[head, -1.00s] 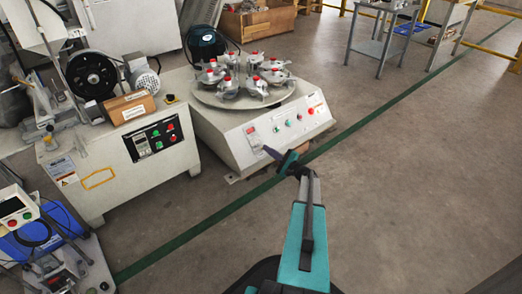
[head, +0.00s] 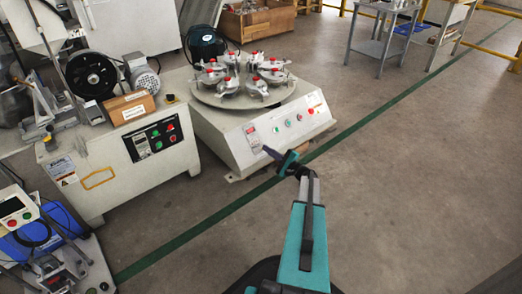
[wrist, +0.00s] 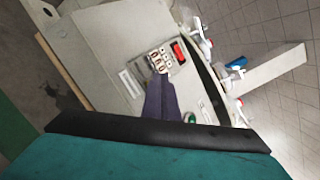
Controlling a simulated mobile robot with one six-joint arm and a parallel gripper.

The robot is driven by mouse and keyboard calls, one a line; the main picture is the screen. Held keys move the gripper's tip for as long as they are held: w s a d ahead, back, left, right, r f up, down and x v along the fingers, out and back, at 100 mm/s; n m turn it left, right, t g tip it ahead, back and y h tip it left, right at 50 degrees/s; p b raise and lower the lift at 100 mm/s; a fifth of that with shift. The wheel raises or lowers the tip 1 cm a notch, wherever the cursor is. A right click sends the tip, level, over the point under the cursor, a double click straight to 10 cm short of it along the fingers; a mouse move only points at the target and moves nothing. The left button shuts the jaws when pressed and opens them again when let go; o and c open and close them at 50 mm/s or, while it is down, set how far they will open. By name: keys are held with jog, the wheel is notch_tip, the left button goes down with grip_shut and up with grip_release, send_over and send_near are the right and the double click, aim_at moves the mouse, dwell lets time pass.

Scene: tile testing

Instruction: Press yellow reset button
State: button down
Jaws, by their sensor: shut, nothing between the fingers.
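My gripper (head: 268,150) is shut and empty, in front of the white machine with the round turntable (head: 205,97). In the wrist view its dark purple fingers (wrist: 160,88) lie together over the sloped control panel (wrist: 110,60). Their tips appear just below a small keypad (wrist: 158,60) of pale buttons beside a red display (wrist: 179,51). I cannot tell whether they touch the panel. A green button (wrist: 190,117) shows right of the fingers. In the head view the panel (head: 232,150) also has a red button (head: 310,110). I cannot make out a yellow button on it.
Several metal clamps with red knobs stand on the turntable. A second machine (head: 115,190) on the left has a black panel (head: 153,138) with red and green buttons. A blue object (head: 35,240) stands at lower left.

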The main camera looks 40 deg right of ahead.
jog(key=shift+w+f, duration=0.45)
jog(key=shift+w, duration=0.1)
dwell(1.2)
jog(key=shift+s, duration=0.1)
dwell(0.3)
jog(key=shift+s+r, duration=0.45)
dwell(0.3)
jog(key=s+r, duration=0.1)
jog(key=s, duration=0.1)
jog(key=s+r, duration=0.2)
jog(key=shift+a+r+p, duration=0.1)
jog(key=shift+a+p, duration=0.05)
jog(key=shift+p, duration=0.15)
dwell(0.3)
dwell(0.7)
